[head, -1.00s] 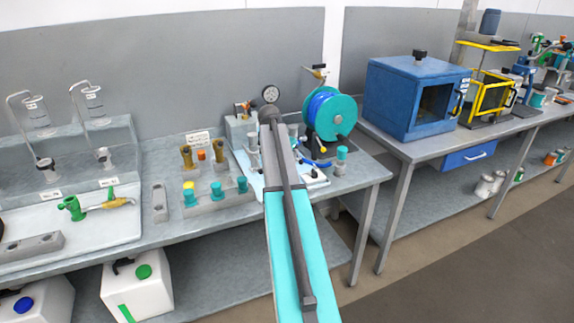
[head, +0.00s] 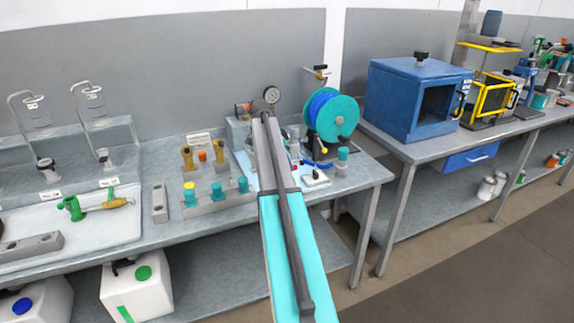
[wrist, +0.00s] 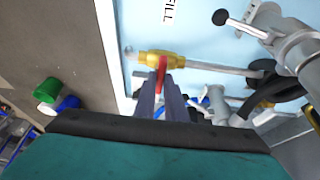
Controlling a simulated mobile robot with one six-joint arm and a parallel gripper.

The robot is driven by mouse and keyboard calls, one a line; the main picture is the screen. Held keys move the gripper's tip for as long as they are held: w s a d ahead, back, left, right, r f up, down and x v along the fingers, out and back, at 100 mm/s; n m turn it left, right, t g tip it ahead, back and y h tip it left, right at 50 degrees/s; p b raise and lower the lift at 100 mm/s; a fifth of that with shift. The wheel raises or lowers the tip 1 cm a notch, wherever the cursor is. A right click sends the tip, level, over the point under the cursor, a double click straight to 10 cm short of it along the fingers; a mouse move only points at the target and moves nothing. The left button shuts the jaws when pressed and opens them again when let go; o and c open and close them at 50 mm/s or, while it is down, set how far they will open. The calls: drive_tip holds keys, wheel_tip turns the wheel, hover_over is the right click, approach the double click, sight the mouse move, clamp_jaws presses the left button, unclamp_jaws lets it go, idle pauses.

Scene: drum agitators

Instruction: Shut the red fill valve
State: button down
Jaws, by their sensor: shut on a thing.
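The red fill valve's handle (wrist: 161,73) is a short red lever on a yellow valve body (wrist: 158,58), in line with a pale pipe, in the wrist view. A "FILL" label (wrist: 168,12) is on the light blue panel above it. My gripper (wrist: 160,86) is shut on the red lever, with its dark fingers on either side. The lever points from the yellow body down toward my gripper, across the pipe's line. In the head view my arm hides the gripper and the valve.
Close to the right in the wrist view are grey pipe fittings with a black-knobbed lever (wrist: 221,17) and a dark round part (wrist: 284,80). In the head view a blue hose reel (head: 331,115), a gauge (head: 263,96) and a rack with teal caps (head: 216,200) flank my arm.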

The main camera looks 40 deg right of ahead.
drive_tip(key=c, duration=1.8)
unclamp_jaws()
drive_tip(key=shift+w+a+r, duration=0.1)
drive_tip(key=shift+r, duration=0.1)
drive_tip(key=b+v, duration=0.2)
drive_tip(key=v, duration=1.1)
drive_tip(key=shift+a+r, duration=0.15)
drive_tip(key=shift+a, duration=0.05)
